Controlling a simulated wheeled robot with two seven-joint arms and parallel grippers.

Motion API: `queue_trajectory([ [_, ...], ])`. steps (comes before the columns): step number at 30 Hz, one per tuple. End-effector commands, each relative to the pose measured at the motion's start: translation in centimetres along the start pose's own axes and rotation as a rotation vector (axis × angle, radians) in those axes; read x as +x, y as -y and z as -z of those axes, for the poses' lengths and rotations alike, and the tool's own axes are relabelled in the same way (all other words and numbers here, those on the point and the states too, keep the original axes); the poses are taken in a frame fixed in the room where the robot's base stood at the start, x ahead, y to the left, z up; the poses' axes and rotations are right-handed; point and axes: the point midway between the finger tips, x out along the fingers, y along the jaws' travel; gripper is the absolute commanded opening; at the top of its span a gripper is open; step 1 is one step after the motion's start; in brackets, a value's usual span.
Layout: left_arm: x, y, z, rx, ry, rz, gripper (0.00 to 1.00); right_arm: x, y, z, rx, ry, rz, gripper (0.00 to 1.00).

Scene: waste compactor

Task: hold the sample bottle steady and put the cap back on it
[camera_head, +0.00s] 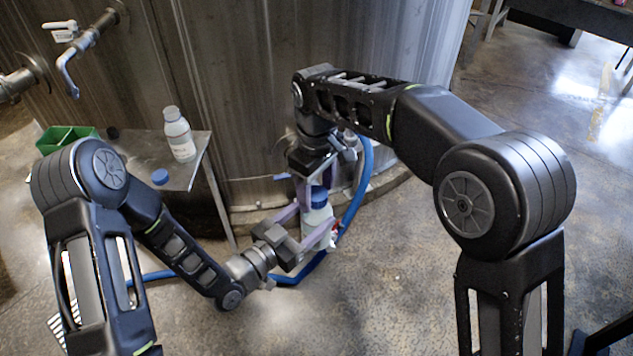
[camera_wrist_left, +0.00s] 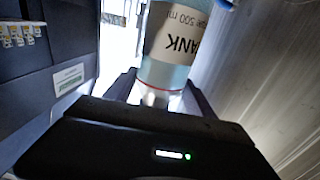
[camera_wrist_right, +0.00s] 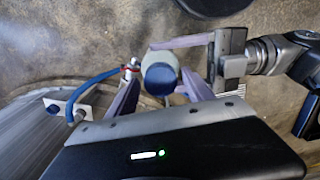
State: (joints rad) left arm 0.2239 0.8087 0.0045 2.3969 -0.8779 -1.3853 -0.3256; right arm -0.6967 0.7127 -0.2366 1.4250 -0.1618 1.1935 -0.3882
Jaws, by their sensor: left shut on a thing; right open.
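The sample bottle (camera_head: 317,217) is pale with a white label and stands about upright. My left gripper (camera_head: 320,222) is shut around its body, holding it above the floor. The left wrist view shows the label and bottle body (camera_wrist_left: 172,45) between the fingers. A blue cap (camera_head: 319,196) is at the top of this bottle; whether it is screwed tight cannot be told. My right gripper (camera_head: 318,184) is above, open, with its fingers on either side of the cap. The right wrist view shows the cap (camera_wrist_right: 159,79) from above between the fingers, with apparent gaps.
A metal side table (camera_head: 190,178) at the left holds a second white bottle (camera_head: 180,140), a loose blue cap (camera_head: 160,177) and a green tray (camera_head: 65,137). A large steel tank (camera_head: 225,75) stands behind. A blue hose (camera_head: 362,185) runs close behind the held bottle.

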Motion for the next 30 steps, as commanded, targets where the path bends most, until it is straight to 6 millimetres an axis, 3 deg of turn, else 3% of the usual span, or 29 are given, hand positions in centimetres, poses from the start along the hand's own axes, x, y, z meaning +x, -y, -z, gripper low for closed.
queue_trajectory([
  [5, 0.04, 0.0, 0.13, 0.001, -0.003, 0.0, 0.0, -0.02, 0.0, 0.0, 0.0, 0.0, 0.0, 0.6],
  [27, 0.03, -0.01, 0.12, 0.001, -0.003, -0.001, 0.0, -0.06, -0.03, 0.0, 0.001, 0.0, 0.0, 0.0],
  [30, 0.03, -0.01, 0.12, 0.001, -0.003, -0.001, 0.0, -0.06, -0.03, 0.0, 0.001, 0.0, 0.0, 0.0],
])
